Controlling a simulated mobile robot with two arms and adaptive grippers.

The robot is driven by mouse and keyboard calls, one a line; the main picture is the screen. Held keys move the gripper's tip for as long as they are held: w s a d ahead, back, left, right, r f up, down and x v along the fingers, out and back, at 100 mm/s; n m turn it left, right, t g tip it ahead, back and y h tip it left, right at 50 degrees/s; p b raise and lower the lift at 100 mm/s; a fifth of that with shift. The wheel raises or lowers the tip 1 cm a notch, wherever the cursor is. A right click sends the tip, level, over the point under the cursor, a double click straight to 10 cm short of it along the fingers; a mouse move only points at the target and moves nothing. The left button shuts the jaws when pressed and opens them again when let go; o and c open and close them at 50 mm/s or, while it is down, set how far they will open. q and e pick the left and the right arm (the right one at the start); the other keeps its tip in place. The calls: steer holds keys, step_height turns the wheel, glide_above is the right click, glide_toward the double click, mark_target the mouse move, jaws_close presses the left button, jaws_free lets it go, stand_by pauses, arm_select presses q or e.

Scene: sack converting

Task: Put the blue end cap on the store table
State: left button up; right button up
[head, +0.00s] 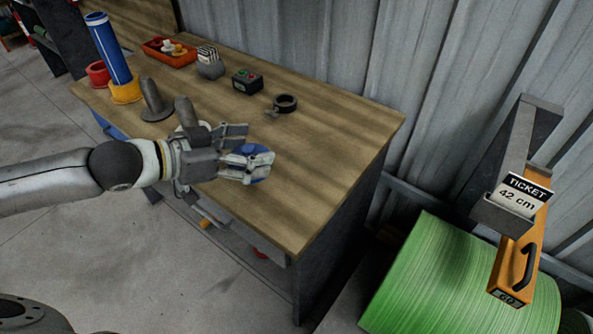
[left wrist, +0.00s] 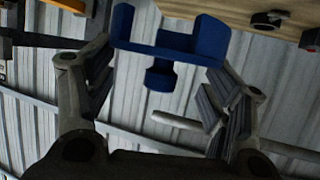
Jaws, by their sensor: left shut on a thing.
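The blue end cap (left wrist: 168,52) is between the fingers of my left gripper (left wrist: 165,90) in the left wrist view, a flat plate with raised blocks and a short stub. In the head view my left gripper (head: 247,163) is shut on the blue end cap (head: 261,180), mostly hidden by the fingers. They appear over the front part of the wooden table (head: 330,150). I cannot tell whether the cap touches the top or which table is the store table. My right gripper is not in view.
A blue tube (head: 108,48) stands in a yellow cap (head: 125,92) beside a red cap (head: 98,74). A grey post (head: 153,98), red tray (head: 168,52), button box (head: 247,82) and black ring (head: 285,103) stand behind. The table's right end is clear. A green roll (head: 445,285) lies right.

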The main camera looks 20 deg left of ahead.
arm_select(q)
steer(key=f+x, duration=0.1)
steer(key=x, duration=0.4)
steer(key=a+x, duration=0.1)
steer(key=x, duration=0.4)
steer(key=f+x, duration=0.1)
steer(key=x, duration=0.4)
steer(key=shift+s+a+f+p, duration=0.15)
steer(key=shift+a+f+p, duration=0.05)
steer(key=shift+f+p, duration=0.15)
steer(key=shift+w+d+f, duration=0.25)
steer(key=shift+d+f, duration=0.05)
steer(key=shift+f, duration=0.2)
step_height(320, 180, down, 3)
steer(key=shift+w+f, duration=0.15)
steer(key=shift+f, duration=0.1)
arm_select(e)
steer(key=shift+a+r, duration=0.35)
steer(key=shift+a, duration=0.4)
arm_select(q)
steer(key=shift+d, duration=0.1)
steer(key=o, duration=1)
steer(key=shift+f, duration=0.1)
steer(key=shift+c, duration=0.2)
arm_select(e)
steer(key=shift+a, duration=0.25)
